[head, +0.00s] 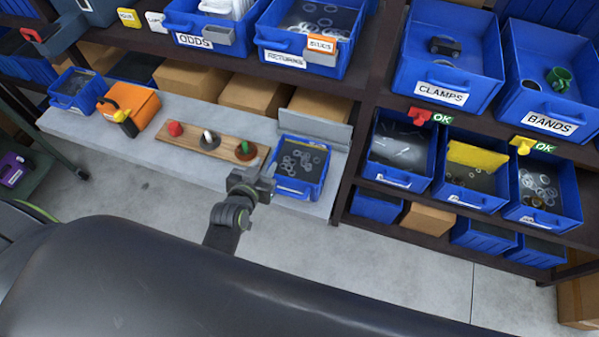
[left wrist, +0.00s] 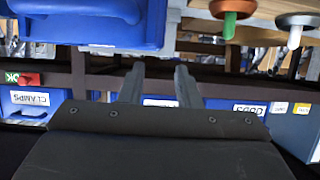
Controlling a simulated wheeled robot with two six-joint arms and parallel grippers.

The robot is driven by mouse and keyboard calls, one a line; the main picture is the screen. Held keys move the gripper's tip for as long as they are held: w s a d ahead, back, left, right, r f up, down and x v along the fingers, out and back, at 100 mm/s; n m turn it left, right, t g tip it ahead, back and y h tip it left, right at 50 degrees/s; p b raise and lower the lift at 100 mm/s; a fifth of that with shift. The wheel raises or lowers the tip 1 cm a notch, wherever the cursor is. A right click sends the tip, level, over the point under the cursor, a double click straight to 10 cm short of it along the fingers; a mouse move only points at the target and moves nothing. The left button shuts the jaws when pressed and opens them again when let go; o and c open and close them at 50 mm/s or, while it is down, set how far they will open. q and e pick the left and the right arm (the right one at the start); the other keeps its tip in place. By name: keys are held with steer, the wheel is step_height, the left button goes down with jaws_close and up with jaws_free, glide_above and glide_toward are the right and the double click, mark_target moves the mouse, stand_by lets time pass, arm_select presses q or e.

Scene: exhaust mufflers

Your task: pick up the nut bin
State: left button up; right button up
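A blue bin (head: 322,183) holding small grey rings or nuts stands on the right end of the grey bench; its label is too small to read. It also shows large at the top left of the left wrist view (left wrist: 90,28). My left gripper (head: 265,180) is at the bin's left front side, close to it. In the left wrist view its two fingers (left wrist: 159,80) are apart with nothing between them. I cannot tell whether a finger touches the bin. My right gripper is not in view.
A wooden board (head: 212,143) with red, white and green knobbed pegs lies left of the bin. An orange case (head: 130,108) and another blue bin (head: 72,92) stand farther left on the grey bench (head: 180,160). Shelves with blue bins, including CLAMPS (head: 440,95), rise at right.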

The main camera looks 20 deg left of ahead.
mark_target(274, 156)
arm_select(q)
steer(key=shift+x, duration=0.8)
steer(key=b+x, duration=0.2)
steer(key=f+b+x, duration=0.1)
steer(key=b+x, duration=0.1)
steer(key=shift+d+f, duration=0.1)
steer(key=shift+d, duration=0.05)
steer(key=shift+w+b, duration=0.4)
steer(key=shift+c, duration=0.3)
steer(key=c, duration=0.5)
jaws_close()
